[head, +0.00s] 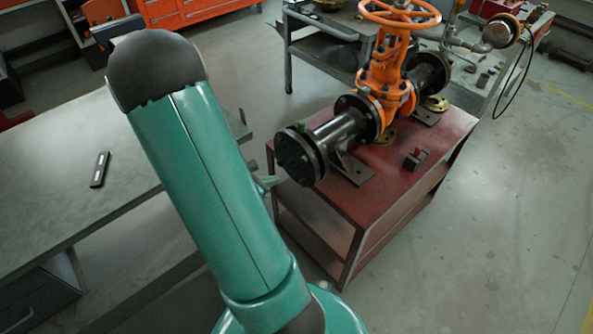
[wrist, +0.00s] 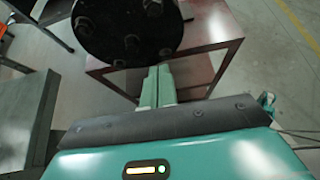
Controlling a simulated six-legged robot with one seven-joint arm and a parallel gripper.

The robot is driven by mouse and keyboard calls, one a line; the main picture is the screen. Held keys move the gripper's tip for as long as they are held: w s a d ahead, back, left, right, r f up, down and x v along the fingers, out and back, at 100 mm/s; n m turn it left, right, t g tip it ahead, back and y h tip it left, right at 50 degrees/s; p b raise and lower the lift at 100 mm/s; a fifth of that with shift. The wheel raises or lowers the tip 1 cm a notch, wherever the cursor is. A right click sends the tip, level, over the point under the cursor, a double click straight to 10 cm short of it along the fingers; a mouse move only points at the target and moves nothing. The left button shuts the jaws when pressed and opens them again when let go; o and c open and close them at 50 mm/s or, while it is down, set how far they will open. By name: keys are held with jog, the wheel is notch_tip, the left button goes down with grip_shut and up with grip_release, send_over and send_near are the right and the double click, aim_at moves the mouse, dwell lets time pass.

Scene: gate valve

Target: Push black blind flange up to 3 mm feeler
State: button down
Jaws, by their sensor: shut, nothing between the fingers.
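The black blind flange (head: 297,158) closes the near end of the black pipe on the red stand in the head view. In the wrist view its round bolted face (wrist: 120,30) fills the top. My gripper (wrist: 158,72) is shut and empty, its green fingertips at the lower edge of the flange face in the picture; whether they touch it I cannot tell. In the head view my arm hides most of the gripper. A small green piece (head: 299,127) sits at the top of the flange joint; I cannot tell whether it is the feeler.
The orange gate valve (head: 388,85) with its handwheel stands on the red stand (head: 405,190). A small dark block (head: 415,158) lies on the stand top. A grey table (head: 60,165) with a dark bar (head: 100,169) is at left. Floor at right is clear.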

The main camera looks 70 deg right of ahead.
send_near(304, 169)
jog(key=x, duration=0.5)
jog(key=shift+a+f, duration=0.1)
jog(key=shift+f, duration=0.3)
jog(key=shift+s+d, duration=0.3)
jog(key=shift+d, duration=0.25)
